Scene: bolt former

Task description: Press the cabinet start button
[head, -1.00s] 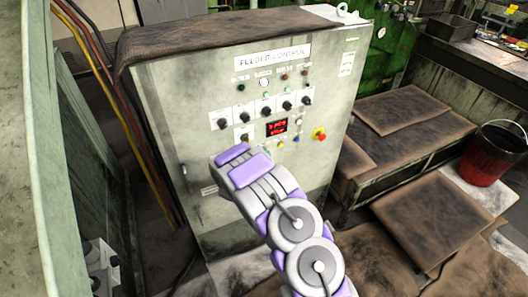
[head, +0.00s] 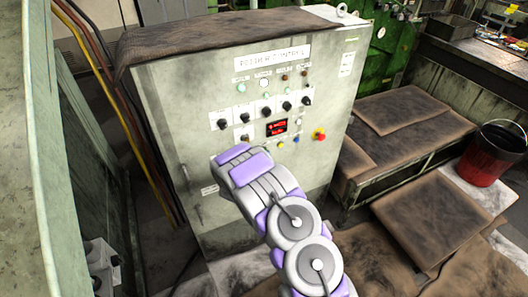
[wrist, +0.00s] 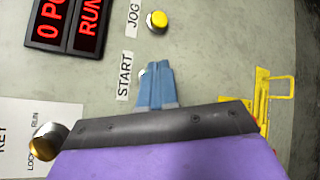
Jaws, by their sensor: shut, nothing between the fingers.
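The grey control cabinet (head: 170,110) stands ahead in the head view, with lamps, knobs and small buttons on its sloped face. In the wrist view, the START label (wrist: 124,77) is just left of my gripper (wrist: 157,68). The blue fingers are shut and empty, with their tips against or very near the panel. The start button is mostly hidden behind the fingers; a small pale edge shows at their left. I cannot tell whether they touch it. In the head view my arm hides the fingers.
The yellow JOG button (wrist: 157,21) lies just above the fingertips. The red display (wrist: 68,20) reads RUN. A key switch (wrist: 48,141) is at lower left and a yellow guard-like part (wrist: 268,100) at right. A red emergency stop (head: 319,134) sits at the panel's right.

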